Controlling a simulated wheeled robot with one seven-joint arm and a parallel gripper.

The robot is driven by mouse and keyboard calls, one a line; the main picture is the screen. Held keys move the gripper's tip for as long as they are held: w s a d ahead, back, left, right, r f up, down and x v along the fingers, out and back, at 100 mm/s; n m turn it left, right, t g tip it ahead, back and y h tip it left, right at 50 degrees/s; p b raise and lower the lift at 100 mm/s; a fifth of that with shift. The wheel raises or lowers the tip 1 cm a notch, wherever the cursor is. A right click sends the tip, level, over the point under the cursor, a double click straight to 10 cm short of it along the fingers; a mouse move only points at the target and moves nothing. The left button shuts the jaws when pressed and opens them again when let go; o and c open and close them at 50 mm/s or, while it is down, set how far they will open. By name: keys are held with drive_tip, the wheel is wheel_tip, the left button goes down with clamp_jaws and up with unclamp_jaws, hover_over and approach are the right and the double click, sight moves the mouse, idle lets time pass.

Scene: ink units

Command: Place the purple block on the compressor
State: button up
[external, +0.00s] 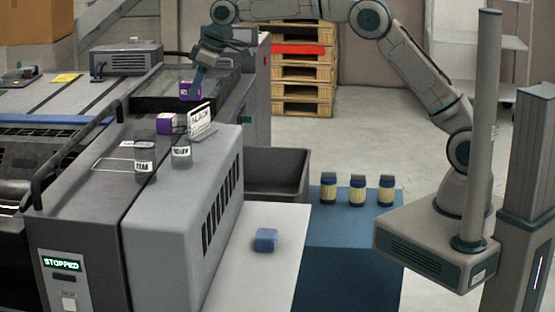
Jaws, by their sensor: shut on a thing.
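My gripper (195,86) points down above the far part of the printing machine and is shut on a purple block (184,90) with a white label. The held block appears to be above the dark recessed tray; its exact height is hard to tell. A second purple block (166,123) sits on the machine's top, nearer the camera, left of the white BLACK sign. A grey boxy unit (127,60) with vents, which looks like the compressor, stands on the machine at the back left, left of my gripper. Its top looks bare.
The BLACK sign (201,121) and two dark labelled jars, one (144,168) and another (181,153), stand on the machine. A blue block (265,240) lies on the white surface. Several yellow-and-blue cylinders stand on the blue surface. Pallets (303,75) are stacked behind.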

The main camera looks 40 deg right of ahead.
drive_tip(key=shift+d+r, duration=0.1)
drive_tip(key=shift+d, duration=0.1)
drive_tip(key=shift+r, duration=2.35)
drive_tip(key=w+d+m+t+h+b, duration=0.15)
drive_tip(key=d+b, duration=0.55)
drive_tip(key=d, duration=0.8)
drive_tip(key=w+d+m+b, duration=0.3)
drive_tip(key=d+b, duration=0.3)
drive_tip(key=d, duration=0.8)
drive_tip(key=s+d+m+h+b, duration=0.1)
drive_tip(key=s+d+m+b, duration=0.1)
drive_tip(key=s+d+b, duration=0.5)
drive_tip(key=s+d+m+b, duration=0.2)
drive_tip(key=s+d+b, duration=0.15)
drive_tip(key=d, duration=0.75)
drive_tip(key=s+d+m+h+b, duration=0.1)
drive_tip(key=s+d+b, duration=0.35)
drive_tip(key=d, duration=0.45)
hover_over(335, 231)
drive_tip(key=s, duration=0.2)
wheel_tip(335, 231, down, 52)
drive_tip(key=shift+w+d+r+b, duration=0.1)
drive_tip(key=shift+w+d+b, duration=0.05)
drive_tip(key=shift+b, duration=0.2)
drive_tip(key=shift+f+b, duration=0.5)
drive_tip(key=shift+f, duration=1.5)
